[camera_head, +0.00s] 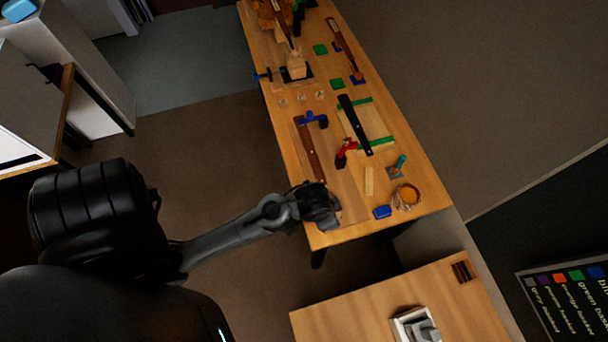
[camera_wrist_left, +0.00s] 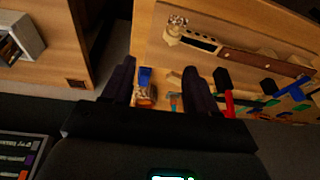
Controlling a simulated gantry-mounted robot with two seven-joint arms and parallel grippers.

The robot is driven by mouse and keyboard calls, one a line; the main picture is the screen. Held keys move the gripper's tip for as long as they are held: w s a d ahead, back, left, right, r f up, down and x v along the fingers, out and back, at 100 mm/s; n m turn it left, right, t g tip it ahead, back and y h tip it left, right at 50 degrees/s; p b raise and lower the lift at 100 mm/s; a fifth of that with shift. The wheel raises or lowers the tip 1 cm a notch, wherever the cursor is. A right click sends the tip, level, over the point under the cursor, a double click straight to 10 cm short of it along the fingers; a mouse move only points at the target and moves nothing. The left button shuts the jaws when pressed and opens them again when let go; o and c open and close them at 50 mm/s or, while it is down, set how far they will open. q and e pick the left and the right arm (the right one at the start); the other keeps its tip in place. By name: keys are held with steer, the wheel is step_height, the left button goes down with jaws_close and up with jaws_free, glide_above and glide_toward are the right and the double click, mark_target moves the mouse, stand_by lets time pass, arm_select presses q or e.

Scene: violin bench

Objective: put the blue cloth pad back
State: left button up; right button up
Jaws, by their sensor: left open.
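A small blue block-like thing (camera_head: 382,212), which may be the blue cloth pad, lies near the bench's front edge, right of my left gripper. It also shows in the left wrist view (camera_wrist_left: 145,75), between the fingers in the picture but beyond them. A flat blue piece (camera_head: 358,80) lies farther up the bench, so I cannot tell for sure which is the pad. My left gripper (camera_head: 325,208) is over the bench's near left corner; it is open and appears empty in the left wrist view (camera_wrist_left: 158,80). My right gripper is not in view.
A round tub (camera_head: 407,197) stands beside the blue thing. A brown neck-like part (camera_head: 309,150) with a blue clamp (camera_head: 314,118) lies up the bench. A red clamp (camera_head: 346,152) and a black bar (camera_head: 355,125) are nearby. A second table (camera_head: 350,310) is nearer.

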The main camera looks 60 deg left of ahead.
arm_select(q)
steer(key=s+r, duration=0.4)
steer(key=s, duration=0.3)
steer(key=shift+s+a+r, duration=0.15)
steer(key=shift+s+r, duration=0.15)
steer(key=shift+s, duration=0.1)
step_height(320, 180, up, 10)
steer(key=p, duration=0.9)
steer(key=shift+p, duration=0.4)
steer(key=shift+f, duration=0.15)
